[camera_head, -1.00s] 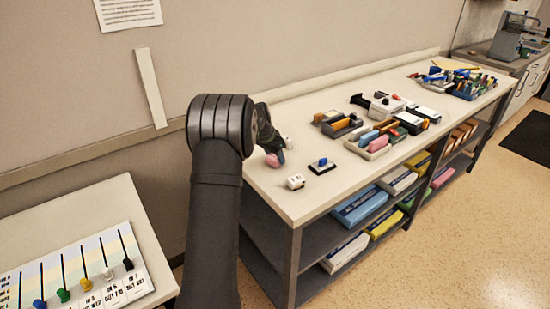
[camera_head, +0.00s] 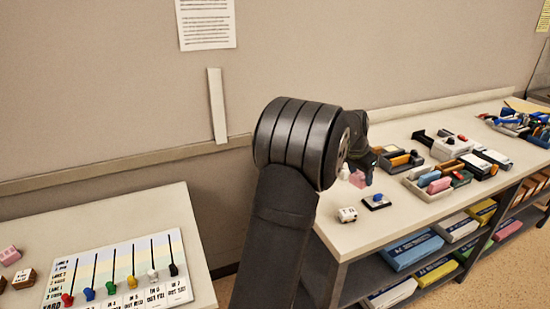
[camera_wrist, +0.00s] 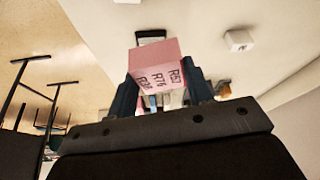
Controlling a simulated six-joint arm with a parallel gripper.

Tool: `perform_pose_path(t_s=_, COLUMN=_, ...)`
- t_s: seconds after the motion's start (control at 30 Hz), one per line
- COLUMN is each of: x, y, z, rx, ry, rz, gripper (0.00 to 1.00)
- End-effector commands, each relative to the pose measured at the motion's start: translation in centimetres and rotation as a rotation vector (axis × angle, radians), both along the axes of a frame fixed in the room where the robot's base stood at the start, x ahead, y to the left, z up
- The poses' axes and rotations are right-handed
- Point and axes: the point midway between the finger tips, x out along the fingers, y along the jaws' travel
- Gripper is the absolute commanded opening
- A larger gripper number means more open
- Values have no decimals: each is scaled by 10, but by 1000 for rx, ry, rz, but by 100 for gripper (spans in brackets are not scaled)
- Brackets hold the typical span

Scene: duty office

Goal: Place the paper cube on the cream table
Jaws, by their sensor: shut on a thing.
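My gripper (camera_wrist: 162,90) is shut on a pink paper cube (camera_wrist: 161,63) with dark printed lettering on the side facing the wrist camera. In the head view the pink cube (camera_head: 357,180) shows beside the dark end of my arm, over the near-left part of the long cream-topped bench. My gripper is mostly hidden there behind my arm. In the wrist view the bench top lies beyond the cube. A smaller cream table (camera_head: 150,208) stands at lower left. I cannot tell which of the two is the cream table.
The left table holds a lane board (camera_head: 115,270) with colored pegs, another pink cube (camera_head: 10,255) and a brown cube (camera_head: 24,278). On the bench are a white cube (camera_head: 347,214), a small blue-topped stamp (camera_head: 377,201) and several office trays. A gap separates the two tables.

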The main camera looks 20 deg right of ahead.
Motion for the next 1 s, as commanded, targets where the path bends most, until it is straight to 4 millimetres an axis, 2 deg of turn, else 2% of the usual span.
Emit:
perform_pose_path(t_s=0.2, x=5, y=4, z=0, rx=0, ry=0, rz=12, gripper=24)
perform_pose_path(t_s=0.27, x=14, y=12, z=-1, rx=0, ry=0, rz=31, gripper=24)
perform_pose_path(t_s=0.37, x=40, y=34, z=-5, rx=0, ry=0, rz=88, gripper=24)
perform_pose_path(t_s=0.57, x=110, y=111, z=-15, rx=2, ry=0, rz=259, gripper=24)
perform_pose_path(t_s=0.7, x=153, y=173, z=-22, rx=3, ry=1, rz=385, gripper=24)
perform_pose_path(t_s=0.87, x=194, y=249, z=-31, rx=3, ry=2, rz=528, gripper=24)
perform_pose_path(t_s=1.0, x=221, y=319, z=-37, rx=2, ry=1, rz=654, gripper=24)
